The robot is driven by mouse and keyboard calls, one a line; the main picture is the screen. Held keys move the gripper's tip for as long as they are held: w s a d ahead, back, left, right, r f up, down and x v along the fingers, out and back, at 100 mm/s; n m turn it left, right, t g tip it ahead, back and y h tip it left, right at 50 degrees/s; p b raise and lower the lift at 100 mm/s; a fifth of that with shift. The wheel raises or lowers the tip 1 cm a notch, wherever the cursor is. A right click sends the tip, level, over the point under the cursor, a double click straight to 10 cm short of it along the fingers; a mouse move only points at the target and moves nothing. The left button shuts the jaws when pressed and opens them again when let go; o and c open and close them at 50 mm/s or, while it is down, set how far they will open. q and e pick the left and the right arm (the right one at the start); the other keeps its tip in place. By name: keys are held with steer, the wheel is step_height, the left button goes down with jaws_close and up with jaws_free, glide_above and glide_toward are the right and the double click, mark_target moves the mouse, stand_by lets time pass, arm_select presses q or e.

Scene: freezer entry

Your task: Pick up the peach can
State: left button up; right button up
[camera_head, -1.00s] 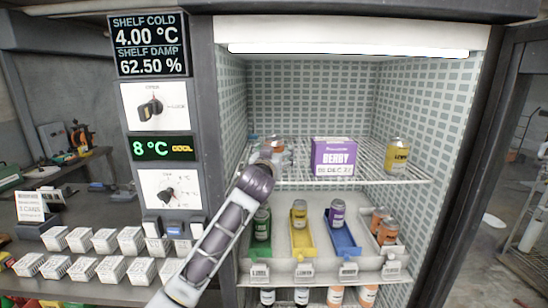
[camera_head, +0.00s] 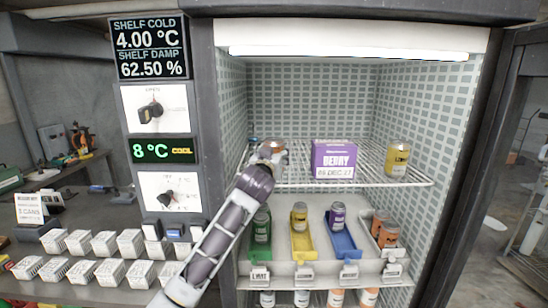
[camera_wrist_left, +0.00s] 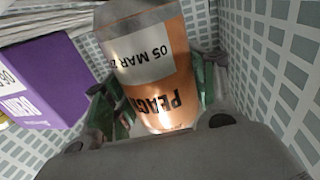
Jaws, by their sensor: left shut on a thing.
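The peach can (camera_wrist_left: 160,85) has an orange label reading "PEACH" and a white band with "05 MAR"; it appears upside down in the left wrist view. My left gripper (camera_head: 266,153) reaches the left part of the upper shelf, and its green-padded fingers lie on both sides of the can. It is shut on the can. In the head view the can (camera_head: 277,144) is mostly hidden behind the gripper. I cannot tell whether it touches the shelf. My right gripper is not in view.
On the wire shelf (camera_head: 300,178), a purple berry box (camera_head: 334,158) stands right of the can and a yellow lemon can (camera_head: 397,158) farther right. Below are green, yellow and blue chutes with cans, and orange cans (camera_head: 388,233) at right. The cabinet's left wall is close to the gripper.

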mark_target(274, 139)
arm_select(q)
steer(key=shift+r+b, duration=0.85)
steer(key=shift+r, duration=3.9)
